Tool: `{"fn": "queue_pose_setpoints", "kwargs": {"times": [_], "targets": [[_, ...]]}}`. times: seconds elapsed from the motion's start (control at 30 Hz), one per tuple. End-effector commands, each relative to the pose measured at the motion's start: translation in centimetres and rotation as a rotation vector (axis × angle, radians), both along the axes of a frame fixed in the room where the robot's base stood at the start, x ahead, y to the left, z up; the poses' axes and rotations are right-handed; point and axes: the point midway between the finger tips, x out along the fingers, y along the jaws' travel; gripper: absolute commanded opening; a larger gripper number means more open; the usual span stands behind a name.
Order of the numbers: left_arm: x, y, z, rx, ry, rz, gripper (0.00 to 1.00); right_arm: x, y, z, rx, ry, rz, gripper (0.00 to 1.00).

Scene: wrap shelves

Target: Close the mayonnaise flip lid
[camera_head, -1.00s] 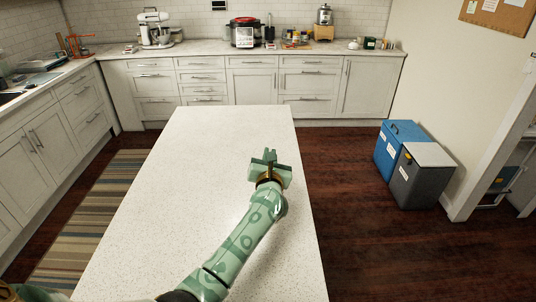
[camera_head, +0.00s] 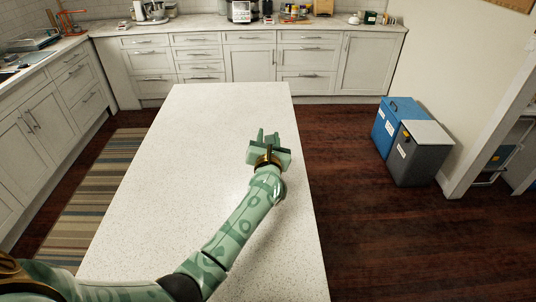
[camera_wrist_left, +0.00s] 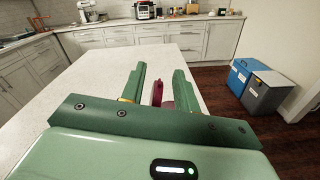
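My left gripper (camera_head: 267,135) is above the right side of the white island counter, pointing toward its far end. It also shows in the left wrist view (camera_wrist_left: 158,68), where its two green fingers stand apart with a gap between them. A small dark red thing (camera_wrist_left: 157,93) with a pinkish part beside it shows in that gap. I cannot tell whether it is the mayonnaise or its lid, or whether it touches a finger. No mayonnaise bottle can be made out in the head view. My right gripper is not in view.
The white speckled island counter (camera_head: 180,160) is otherwise bare. A blue bin (camera_head: 390,123) and a grey bin (camera_head: 417,157) stand on the floor at the right. The back counter (camera_head: 210,27) holds appliances and small items. A striped rug (camera_head: 92,190) lies left of the island.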

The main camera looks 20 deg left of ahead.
Motion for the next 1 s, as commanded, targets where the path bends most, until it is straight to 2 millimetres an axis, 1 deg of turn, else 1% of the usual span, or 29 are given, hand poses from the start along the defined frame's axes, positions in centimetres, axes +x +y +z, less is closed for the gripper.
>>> {"fn": "queue_pose_setpoints", "kwargs": {"times": [0.03, 0.2, 0.4, 0.5, 0.6, 0.7, 1.0], "targets": [[-1.1, -0.5, 0.5, -0.002, 0.002, 0.000, 0.31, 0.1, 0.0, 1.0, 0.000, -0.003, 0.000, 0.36], [-5.4, -2.4, 0.4, -0.002, 0.003, -0.001, 0.31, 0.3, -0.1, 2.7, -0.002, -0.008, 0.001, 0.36], [-10.0, -4.4, 0.2, -0.001, 0.002, 0.000, 0.31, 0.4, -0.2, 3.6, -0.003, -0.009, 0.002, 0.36], [-11.6, -5.1, 0.1, -0.001, 0.002, 0.000, 0.31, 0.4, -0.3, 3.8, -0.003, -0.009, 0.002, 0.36], [-12.6, -5.5, 0.1, 0.000, 0.001, 0.000, 0.31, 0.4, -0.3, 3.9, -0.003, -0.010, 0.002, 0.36], [-13.0, -5.7, 0.1, -0.001, 0.001, -0.001, 0.31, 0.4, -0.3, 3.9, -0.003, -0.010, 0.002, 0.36], [-13.1, -5.8, 0.1, 0.004, 0.001, -0.002, 0.31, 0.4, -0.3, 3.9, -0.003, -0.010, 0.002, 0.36]]}}
